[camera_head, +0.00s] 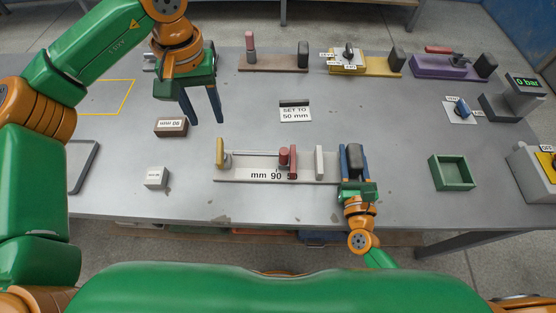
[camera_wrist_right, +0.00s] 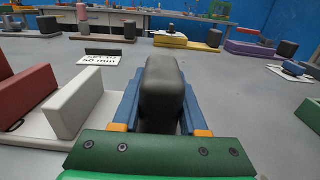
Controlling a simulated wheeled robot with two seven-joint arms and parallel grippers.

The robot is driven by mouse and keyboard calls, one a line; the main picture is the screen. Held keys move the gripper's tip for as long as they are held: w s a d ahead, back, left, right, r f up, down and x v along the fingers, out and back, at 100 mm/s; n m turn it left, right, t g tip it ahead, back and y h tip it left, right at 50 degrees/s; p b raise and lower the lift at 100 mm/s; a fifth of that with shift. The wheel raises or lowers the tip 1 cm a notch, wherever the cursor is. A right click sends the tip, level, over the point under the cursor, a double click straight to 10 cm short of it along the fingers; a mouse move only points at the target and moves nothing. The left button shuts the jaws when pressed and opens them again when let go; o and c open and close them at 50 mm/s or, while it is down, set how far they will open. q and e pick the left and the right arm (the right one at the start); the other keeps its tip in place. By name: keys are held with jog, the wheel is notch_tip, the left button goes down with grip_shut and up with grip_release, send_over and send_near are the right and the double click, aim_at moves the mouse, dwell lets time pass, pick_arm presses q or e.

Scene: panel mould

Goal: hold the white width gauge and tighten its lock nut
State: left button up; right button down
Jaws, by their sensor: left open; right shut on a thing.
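The white width gauge (camera_head: 255,162) lies at the front middle of the table, with a label reading "mm 90 5". It has a yellow end piece (camera_head: 220,152) at left, a red upright with a red round knob (camera_head: 284,156), and a white upright (camera_head: 319,162). I cannot tell for sure which part is the lock nut. My right gripper (camera_head: 354,151) is shut on the dark grip (camera_wrist_right: 163,90) at the gauge's right end. My left gripper (camera_head: 204,108) is open and empty, pointing down above the table, behind and left of the gauge.
A sign (camera_head: 295,114) reads "SET TO 50 mm". A brown block (camera_head: 171,127) and a white block (camera_head: 156,177) lie left of the gauge. A green tray (camera_head: 452,172) stands at right. Other fixtures (camera_head: 365,62) line the back. The table between is clear.

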jog(key=shift+c, duration=1.8)
grip_release()
